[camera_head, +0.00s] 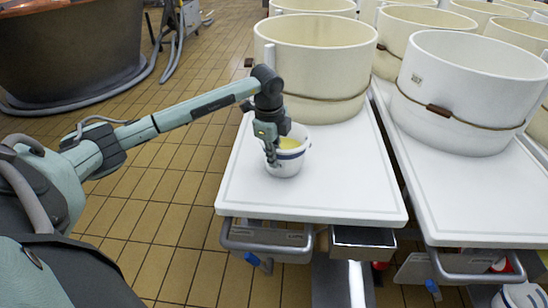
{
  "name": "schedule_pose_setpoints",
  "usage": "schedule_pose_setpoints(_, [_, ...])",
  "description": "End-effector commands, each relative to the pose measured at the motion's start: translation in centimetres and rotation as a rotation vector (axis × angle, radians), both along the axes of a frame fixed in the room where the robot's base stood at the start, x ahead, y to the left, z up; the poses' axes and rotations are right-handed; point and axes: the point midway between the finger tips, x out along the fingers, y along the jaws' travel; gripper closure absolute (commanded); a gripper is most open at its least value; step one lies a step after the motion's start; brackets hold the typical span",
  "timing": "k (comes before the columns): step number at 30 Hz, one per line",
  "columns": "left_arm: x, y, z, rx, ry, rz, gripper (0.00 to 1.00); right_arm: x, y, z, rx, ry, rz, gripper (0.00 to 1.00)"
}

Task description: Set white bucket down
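The white bucket (289,165) is small and upright, with a dark blue band and something yellow inside. It is at the white table top (330,195), in front of a large cream vat. I cannot tell whether its base touches the table. My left gripper (272,160) points down at the bucket's left side and appears shut on its rim or wall. The gripper hides part of that side. My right gripper is not in view.
A large cream vat (325,60) stands right behind the bucket. A second white table with a big white tub (470,90) is at the right. The table's front is bare. A copper vat (70,45) and hoses are at the far left.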

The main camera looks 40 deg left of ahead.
Motion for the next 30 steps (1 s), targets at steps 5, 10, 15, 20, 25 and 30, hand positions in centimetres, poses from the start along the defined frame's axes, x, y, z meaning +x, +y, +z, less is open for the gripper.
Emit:
schedule_pose_setpoints(5, [0.0,0.0,-0.2,0.000,0.001,0.000,0.90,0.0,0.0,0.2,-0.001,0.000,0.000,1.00])
schedule_pose_setpoints(10, [0.0,0.0,-0.2,0.000,0.001,0.000,0.74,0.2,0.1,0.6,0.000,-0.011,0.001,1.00])
schedule_pose_setpoints(15, [0.0,0.0,-0.2,0.000,0.001,0.000,0.74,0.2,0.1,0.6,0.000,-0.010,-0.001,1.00])
schedule_pose_setpoints(20, [0.0,0.0,0.3,0.000,-0.001,0.000,0.74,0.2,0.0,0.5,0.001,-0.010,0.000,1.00])
schedule_pose_setpoints(25, [-0.3,0.0,2.9,0.001,-0.004,-0.001,0.74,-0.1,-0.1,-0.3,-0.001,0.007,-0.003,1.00])
schedule_pose_setpoints(30, [-0.8,-0.1,6.8,0.001,-0.005,0.000,0.74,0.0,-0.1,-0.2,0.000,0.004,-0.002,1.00])
